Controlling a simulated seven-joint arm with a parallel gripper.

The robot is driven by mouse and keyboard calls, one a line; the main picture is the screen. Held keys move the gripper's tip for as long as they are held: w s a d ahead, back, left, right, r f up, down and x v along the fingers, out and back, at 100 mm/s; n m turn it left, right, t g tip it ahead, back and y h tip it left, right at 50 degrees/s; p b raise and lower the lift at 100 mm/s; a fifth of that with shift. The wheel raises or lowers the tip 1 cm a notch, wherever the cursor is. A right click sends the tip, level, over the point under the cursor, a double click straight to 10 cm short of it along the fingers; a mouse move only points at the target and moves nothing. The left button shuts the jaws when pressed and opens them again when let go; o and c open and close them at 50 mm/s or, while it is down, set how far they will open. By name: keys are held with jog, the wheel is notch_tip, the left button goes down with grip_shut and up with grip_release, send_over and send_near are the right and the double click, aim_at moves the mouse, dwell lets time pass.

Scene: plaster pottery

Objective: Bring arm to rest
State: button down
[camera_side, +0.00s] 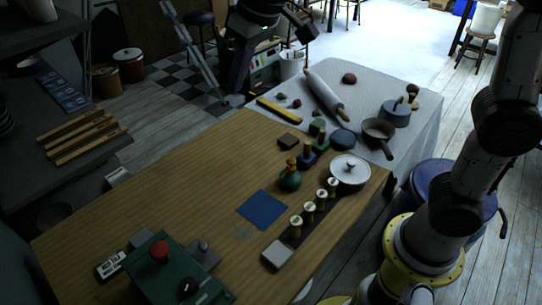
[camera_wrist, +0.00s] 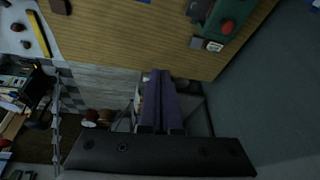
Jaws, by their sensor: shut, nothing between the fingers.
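My gripper (camera_side: 234,88) hangs at the top middle of the side view, pointing down past the far edge of the wooden table (camera_side: 130,205). In the wrist view its two long purple-grey fingers (camera_wrist: 160,74) lie together, shut and empty, below the table edge in the picture. Part of my arm between base and hand is outside the side view. No object touches the fingers.
A green box with a red button (camera_side: 160,252) stands at the table's front. A pale cloth-covered table (camera_side: 370,85) adjoins behind.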

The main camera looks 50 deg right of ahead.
jog(key=s+d+f+m+t+h, duration=0.1)
jog(key=s+d, duration=0.5)
jog(key=s, duration=0.3)
jog(key=s+d+f+m+t, duration=0.1)
jog(key=s+d, duration=0.6)
jog(key=s, duration=0.2)
jog(key=s+f, duration=0.5)
jog(key=f, duration=0.1)
jog(key=shift+d+f, duration=0.15)
jog(key=shift+f, duration=0.05)
